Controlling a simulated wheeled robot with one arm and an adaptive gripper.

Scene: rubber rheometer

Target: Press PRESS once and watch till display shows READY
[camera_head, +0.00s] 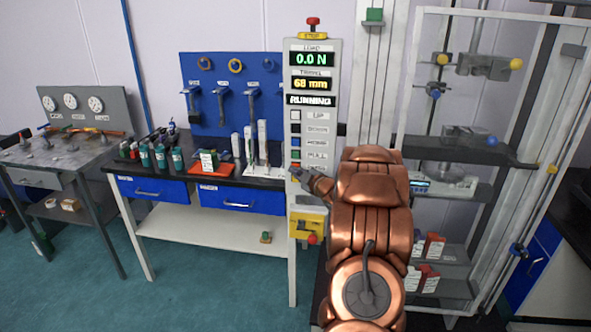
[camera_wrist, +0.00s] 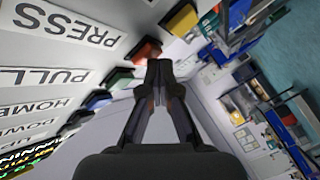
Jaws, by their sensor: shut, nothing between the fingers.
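The control panel (camera_head: 312,105) stands upright and shows LOAD 0.0 N, TRAVEL 68 mm and RUNNING on its status display (camera_head: 311,100). In the wrist view, the red button (camera_wrist: 147,50) lines up with the PRESS label (camera_wrist: 68,27). The green button (camera_wrist: 117,78) lines up with PULL and the blue button (camera_wrist: 98,99) with HOME. My gripper (camera_wrist: 162,72) is shut and empty, its tips close beside the red button; I cannot tell if they touch it. In the head view my gripper (camera_head: 296,173) is at the panel's lower part and hides the PRESS row.
A red knob on a yellow base (camera_head: 313,27) tops the panel. A yellow box with a red knob (camera_head: 308,225) sits below. The test frame (camera_head: 470,155) with clamps and shelves is at right. A tool bench (camera_head: 160,190) with bottles stands left. Floor (camera_head: 190,280) is clear there.

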